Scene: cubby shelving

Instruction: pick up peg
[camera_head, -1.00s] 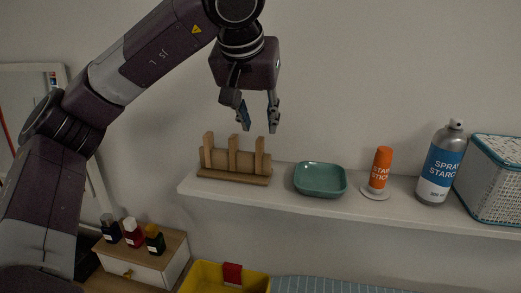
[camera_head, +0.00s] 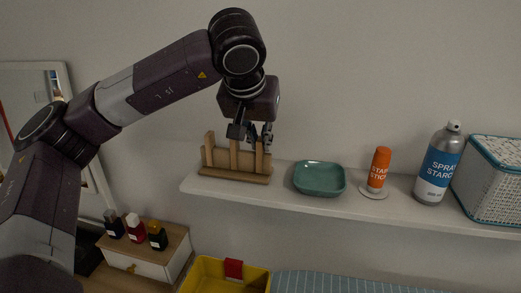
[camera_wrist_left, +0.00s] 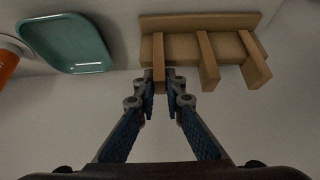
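A wooden rack (camera_head: 236,175) stands at the left end of the white shelf, with three upright flat wooden pegs and a cross bar behind them. The right-hand peg (camera_head: 259,160) shows below my left gripper (camera_head: 258,136). In the wrist view this peg (camera_wrist_left: 159,55) is the leftmost, and its free end lies between the fingertips of my left gripper (camera_wrist_left: 159,85). The fingers stand apart on either side of it with narrow gaps; I see no firm grip. The other pegs (camera_wrist_left: 208,62) (camera_wrist_left: 254,60) are clear of the fingers. My right gripper is out of view.
On the shelf (camera_head: 360,205), a teal dish (camera_head: 319,179) stands right of the rack, then an orange stain stick (camera_head: 379,168), a spray starch can (camera_head: 439,165) and a white woven basket (camera_head: 495,180). Below are a small drawer box (camera_head: 150,264) with bottles and a yellow bin (camera_head: 215,270).

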